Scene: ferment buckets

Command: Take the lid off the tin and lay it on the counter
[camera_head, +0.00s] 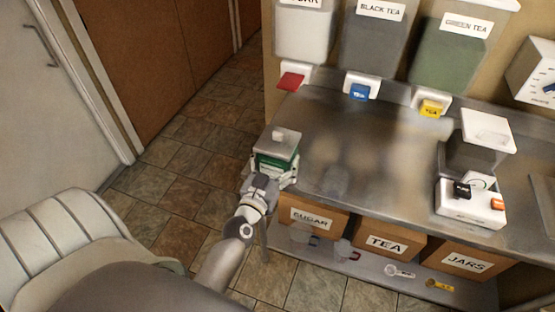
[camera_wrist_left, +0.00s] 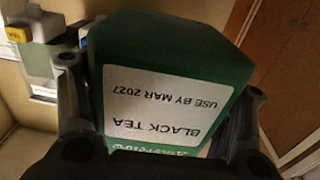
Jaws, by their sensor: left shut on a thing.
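The tin (camera_head: 272,164) is a green box with a white label at the left end of the counter. Its grey lid (camera_head: 283,148) with a small pale knob is on top. My left gripper (camera_head: 268,184) is shut around the tin's body, below the lid. In the left wrist view the tin (camera_wrist_left: 175,45) fills the space between the two fingers, and its label reads BLACK TEA, upside down. The lid is not clear in that view. The counter (camera_head: 340,135) is bare grey metal. I cannot tell whether the tin rests on it. My right gripper is not in view.
Dispensers, including the black tea (camera_head: 374,45) and green tea (camera_head: 448,55) ones, hang behind the counter. A white and grey machine (camera_head: 470,200) stands on its right part. The counter's middle is clear.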

